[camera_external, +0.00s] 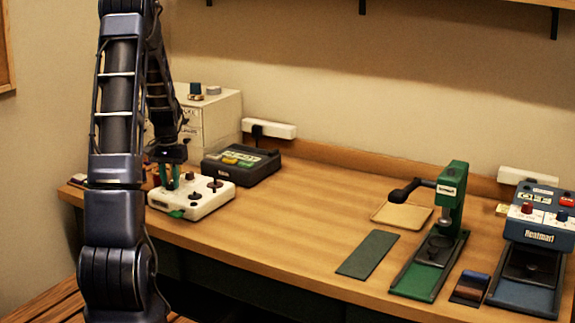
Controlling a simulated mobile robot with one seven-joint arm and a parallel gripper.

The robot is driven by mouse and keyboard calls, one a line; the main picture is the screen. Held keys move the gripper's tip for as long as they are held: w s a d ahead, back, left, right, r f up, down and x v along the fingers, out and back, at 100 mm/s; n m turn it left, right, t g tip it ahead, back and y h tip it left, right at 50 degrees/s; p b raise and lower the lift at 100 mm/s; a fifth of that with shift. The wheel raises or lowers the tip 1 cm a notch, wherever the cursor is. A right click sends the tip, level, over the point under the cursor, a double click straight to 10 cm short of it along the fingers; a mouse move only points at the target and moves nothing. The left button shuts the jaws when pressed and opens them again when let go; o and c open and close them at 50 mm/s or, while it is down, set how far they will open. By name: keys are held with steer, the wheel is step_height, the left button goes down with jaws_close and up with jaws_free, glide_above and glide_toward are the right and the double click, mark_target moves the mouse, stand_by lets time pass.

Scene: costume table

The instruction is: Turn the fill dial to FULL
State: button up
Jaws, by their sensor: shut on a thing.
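A white control box (208,198) with dark knobs stands on the left part of the table, near the front edge. One dark knob (215,184) shows clear of my gripper, on the box's right half. My gripper (169,187) points straight down over the left half of the box, with teal fingers at its top face. The fingers are shut on a part there, seemingly a knob, which they mostly hide. I cannot read any FULL mark or tell which knob is the fill dial at this size.
A dark device (262,172) with coloured buttons stands just behind the box. A white cabinet (222,118) is behind my arm. A green press (448,215), a dark green mat (367,254), a tan tray (402,217) and a blue Heatmarl machine (540,225) stand right. The table's middle is clear.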

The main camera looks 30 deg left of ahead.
mark_target(167, 184)
steer(key=n, duration=0.7)
stand_by(0.6)
steer(key=o, duration=1)
step_height(167, 184, up, 11)
steer(key=shift+f, duration=0.1)
steer(key=shift+d, duration=0.1)
